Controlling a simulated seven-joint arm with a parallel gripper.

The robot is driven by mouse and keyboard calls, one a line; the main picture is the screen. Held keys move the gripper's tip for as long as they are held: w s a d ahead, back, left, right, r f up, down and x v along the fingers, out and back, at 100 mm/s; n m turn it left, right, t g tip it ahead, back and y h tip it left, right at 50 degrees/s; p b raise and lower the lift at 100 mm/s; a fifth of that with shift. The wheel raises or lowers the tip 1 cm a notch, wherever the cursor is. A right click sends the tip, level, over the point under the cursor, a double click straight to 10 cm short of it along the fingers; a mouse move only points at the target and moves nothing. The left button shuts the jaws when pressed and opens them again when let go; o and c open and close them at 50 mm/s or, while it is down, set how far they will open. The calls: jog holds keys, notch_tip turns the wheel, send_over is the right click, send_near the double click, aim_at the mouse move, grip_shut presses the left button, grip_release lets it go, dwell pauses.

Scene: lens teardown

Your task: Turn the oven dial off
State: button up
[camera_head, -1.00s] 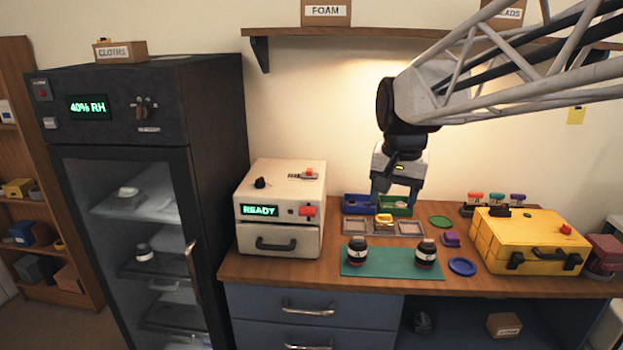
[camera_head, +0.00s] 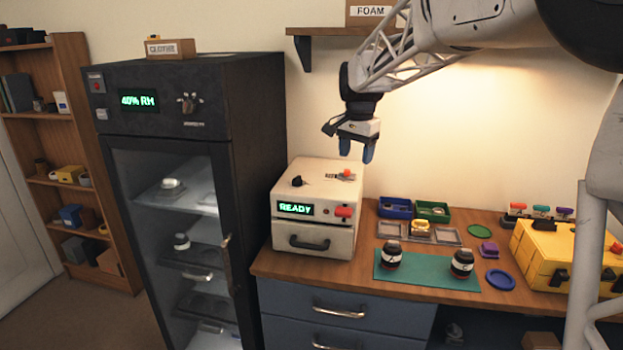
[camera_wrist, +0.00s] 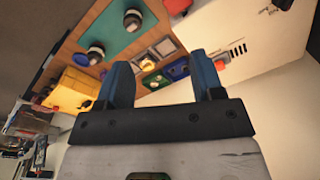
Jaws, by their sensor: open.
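The white oven (camera_head: 320,235) stands on the left end of the bench with a green READY display (camera_head: 295,208). A black knob (camera_head: 298,181) sits on its top, and a red block (camera_head: 343,211) is on its front at the right. A smaller dark knob shows beside the red block; I cannot tell which knob is the dial or its setting. My gripper (camera_head: 356,152) is open and empty, pointing down above the oven's back right, apart from it.
A black drying cabinet (camera_head: 260,150) with a 40% RH display stands left of the oven. Right of it are blue (camera_head: 395,209) and green trays, a teal mat (camera_head: 425,270) with two lenses, and a yellow case (camera_head: 545,262). A shelf (camera_head: 335,31) hangs above.

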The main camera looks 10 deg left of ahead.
jog(key=w+a+f+m, duration=0.1)
jog(key=w+a+f, duration=0.2)
jog(key=w+a, duration=0.55)
jog(key=m, duration=0.1)
send_over(298, 177)
jog(key=shift+g, duration=0.4)
notch_tip(298, 177, down, 5)
jog(key=shift+w+a+r, duration=0.1)
jog(key=shift+r, duration=0.05)
jog(key=shift+f, duration=3.9)
jog(key=c, duration=0.9)
